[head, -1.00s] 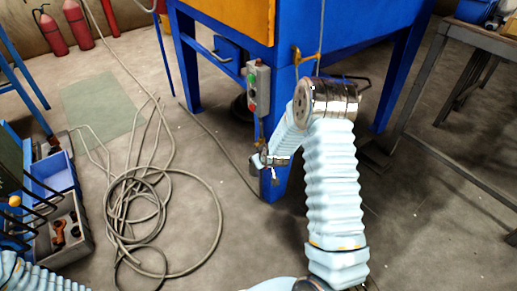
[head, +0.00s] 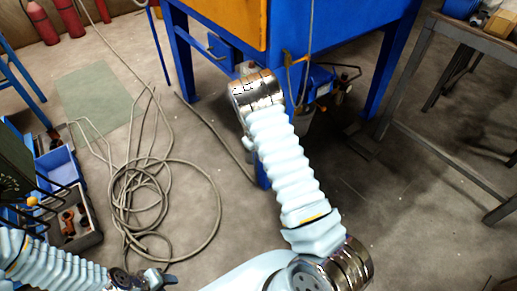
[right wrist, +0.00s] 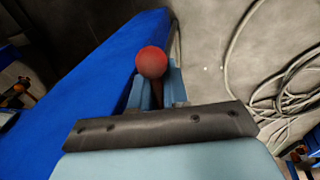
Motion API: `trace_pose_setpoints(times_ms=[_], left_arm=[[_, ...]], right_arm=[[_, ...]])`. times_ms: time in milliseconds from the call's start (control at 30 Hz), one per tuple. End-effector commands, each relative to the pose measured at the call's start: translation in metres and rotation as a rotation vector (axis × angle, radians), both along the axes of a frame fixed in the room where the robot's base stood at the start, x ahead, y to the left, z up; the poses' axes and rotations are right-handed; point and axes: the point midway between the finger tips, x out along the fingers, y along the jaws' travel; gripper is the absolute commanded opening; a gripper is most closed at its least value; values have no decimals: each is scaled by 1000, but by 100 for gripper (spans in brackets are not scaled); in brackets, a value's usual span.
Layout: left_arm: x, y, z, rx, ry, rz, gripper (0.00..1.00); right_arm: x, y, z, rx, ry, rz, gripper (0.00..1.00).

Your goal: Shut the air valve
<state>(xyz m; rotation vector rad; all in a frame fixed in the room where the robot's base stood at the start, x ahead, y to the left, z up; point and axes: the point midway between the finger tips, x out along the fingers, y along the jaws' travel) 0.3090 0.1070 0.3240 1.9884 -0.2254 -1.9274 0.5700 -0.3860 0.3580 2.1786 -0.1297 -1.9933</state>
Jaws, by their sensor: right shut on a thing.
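The air valve's lever, with a round red knob (right wrist: 152,62) on a dark stem, shows in the right wrist view. My right gripper (right wrist: 158,90) has its pale blue fingers on either side of the stem, shut on it, with the knob standing just beyond. A blue leg (right wrist: 95,85) of the blaster runs close beside it on the left. In the head view my right arm hides the valve and the right gripper, in front of the blue blaster cabinet (head: 340,35). My left gripper (head: 158,279) is low at the left bottom edge; its jaws are too unclear to judge.
Coiled grey hose (head: 165,205) lies on the floor left of my right arm. A metal table (head: 470,38) is at the right. Fire extinguishers (head: 42,22) stand at the back left.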

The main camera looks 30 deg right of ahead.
Motion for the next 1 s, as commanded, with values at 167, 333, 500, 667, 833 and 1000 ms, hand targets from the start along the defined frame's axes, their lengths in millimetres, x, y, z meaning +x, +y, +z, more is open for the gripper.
trace_pose_setpoints(times_ms=[167, 333, 500, 667, 833, 1000], left_arm=[[0, 0, 1, 0, 0, 0, 43], [0, 0, 1, 0, 0, 0, 43], [0, 0, 1, 0, 0, 0, 43], [0, 0, 1, 0, 0, 0, 43], [0, 0, 1, 0, 0, 0, 43], [0, 0, 1, 0, 0, 0, 43]], right_arm=[[0, 0, 0, -2, 9, 0, 0], [0, -1, 0, -2, 9, 0, 0], [0, 0, 0, -2, 9, 0, 25], [0, 0, 0, -1, 9, 0, 36], [0, 0, 1, -1, 8, 0, 36], [-1, 3, 16, -1, 7, 2, 36]])
